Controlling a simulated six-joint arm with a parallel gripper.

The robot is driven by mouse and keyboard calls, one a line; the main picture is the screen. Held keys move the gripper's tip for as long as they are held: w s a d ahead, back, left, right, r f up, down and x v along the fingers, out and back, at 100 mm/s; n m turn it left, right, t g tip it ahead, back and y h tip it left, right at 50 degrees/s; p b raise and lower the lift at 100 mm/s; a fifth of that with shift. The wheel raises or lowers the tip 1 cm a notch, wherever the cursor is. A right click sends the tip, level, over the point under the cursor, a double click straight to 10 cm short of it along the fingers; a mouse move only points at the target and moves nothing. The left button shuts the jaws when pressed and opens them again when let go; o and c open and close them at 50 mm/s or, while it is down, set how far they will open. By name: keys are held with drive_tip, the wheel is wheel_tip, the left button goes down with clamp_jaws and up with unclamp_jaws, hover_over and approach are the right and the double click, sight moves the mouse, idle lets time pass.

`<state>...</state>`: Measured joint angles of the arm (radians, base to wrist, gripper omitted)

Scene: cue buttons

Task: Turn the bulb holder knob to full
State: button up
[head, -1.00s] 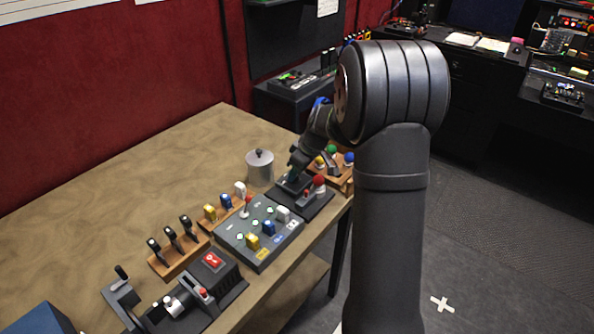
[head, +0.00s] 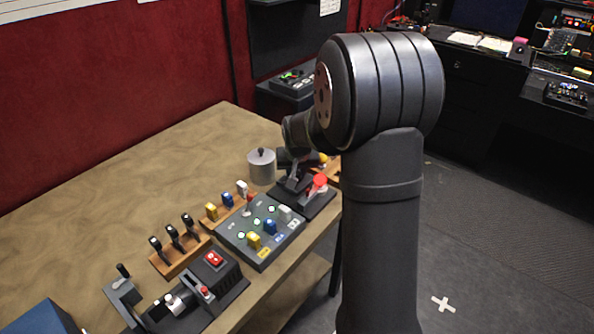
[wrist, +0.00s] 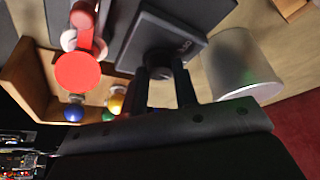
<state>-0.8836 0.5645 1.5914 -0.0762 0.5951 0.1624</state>
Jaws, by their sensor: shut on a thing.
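The bulb holder is a dark base (head: 318,203) at the table's right edge, with a red bulb (head: 319,181) on it. In the wrist view the red bulb (wrist: 80,71) is at the left, bright red. A dark box (wrist: 195,42) with a faint pale marking lies ahead of my gripper (wrist: 163,76). A black knob (wrist: 160,62) sits on this box between my two fingers, and my gripper is shut on it. The knob's turned position cannot be read. In the head view my arm hides most of the gripper.
A silver canister (head: 262,168) stands close by; it also shows right of my fingers in the wrist view (wrist: 240,65). A grey button panel (head: 262,241), a wooden lever block (head: 180,256) and a dark switch box (head: 214,277) stand nearer.

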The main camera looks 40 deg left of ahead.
drive_tip(key=m, duration=0.1)
drive_tip(key=m+h, duration=0.1)
drive_tip(key=m, duration=0.1)
drive_tip(key=m+t, duration=0.1)
drive_tip(key=m, duration=0.1)
drive_tip(key=shift+s+a+h, duration=0.1)
drive_tip(key=shift+a+h, duration=0.15)
drive_tip(key=shift+h, duration=0.15)
drive_tip(key=m+h, duration=0.1)
drive_tip(key=m, duration=0.1)
drive_tip(key=m+h, duration=0.1)
drive_tip(key=m, duration=0.2)
drive_tip(key=shift+a, duration=0.15)
drive_tip(key=shift+m, duration=0.4)
drive_tip(key=o, duration=1)
drive_tip(key=v, duration=1.7)
drive_tip(key=shift+s+a+r, duration=0.1)
drive_tip(key=shift+s+r, duration=0.05)
drive_tip(key=shift+r, duration=0.05)
